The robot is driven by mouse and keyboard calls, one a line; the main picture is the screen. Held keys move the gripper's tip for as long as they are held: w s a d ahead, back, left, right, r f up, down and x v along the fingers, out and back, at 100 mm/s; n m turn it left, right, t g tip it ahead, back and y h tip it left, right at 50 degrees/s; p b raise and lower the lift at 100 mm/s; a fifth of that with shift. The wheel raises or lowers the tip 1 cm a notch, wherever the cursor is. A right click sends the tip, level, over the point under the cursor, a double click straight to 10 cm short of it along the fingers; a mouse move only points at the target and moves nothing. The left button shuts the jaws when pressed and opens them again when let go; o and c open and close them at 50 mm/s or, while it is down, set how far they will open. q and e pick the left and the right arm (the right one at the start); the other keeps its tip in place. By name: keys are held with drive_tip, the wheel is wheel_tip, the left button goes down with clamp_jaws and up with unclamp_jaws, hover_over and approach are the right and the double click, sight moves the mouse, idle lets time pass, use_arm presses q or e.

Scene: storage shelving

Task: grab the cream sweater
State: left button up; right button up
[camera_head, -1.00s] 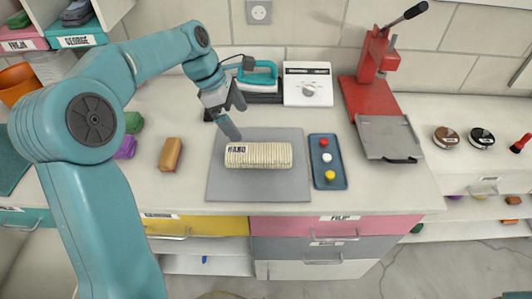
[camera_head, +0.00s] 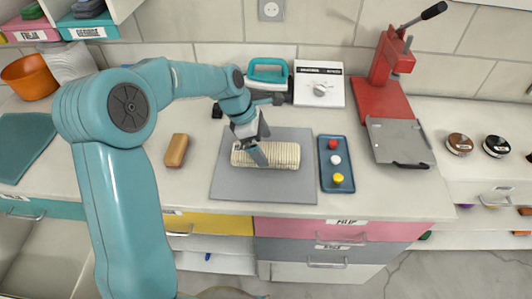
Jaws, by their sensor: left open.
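The cream sweater (camera_head: 285,156) is a rolled, ribbed bundle lying on a grey mat (camera_head: 232,187) on the counter. My left gripper (camera_head: 262,152) is over the left part of the sweater, with its fingers pointing down. It is open, and one finger hides the dark lettering on the sweater. I cannot tell whether the fingers touch the knit. My right gripper is not in view.
A blue tray (camera_head: 327,180) with red, white and yellow round pieces lies right of the mat. A tan block (camera_head: 177,150) lies to the left.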

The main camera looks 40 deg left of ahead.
sight(266, 149)
use_arm(q)
drive_tip(key=x, duration=0.3)
drive_tip(key=shift+w+a+f, duration=0.15)
drive_tip(key=shift+w+f, duration=0.05)
drive_tip(key=shift+f, duration=0.05)
drive_tip(key=shift+s+r, duration=0.1)
drive_tip(key=shift+s, duration=0.05)
drive_tip(key=c, duration=1.4)
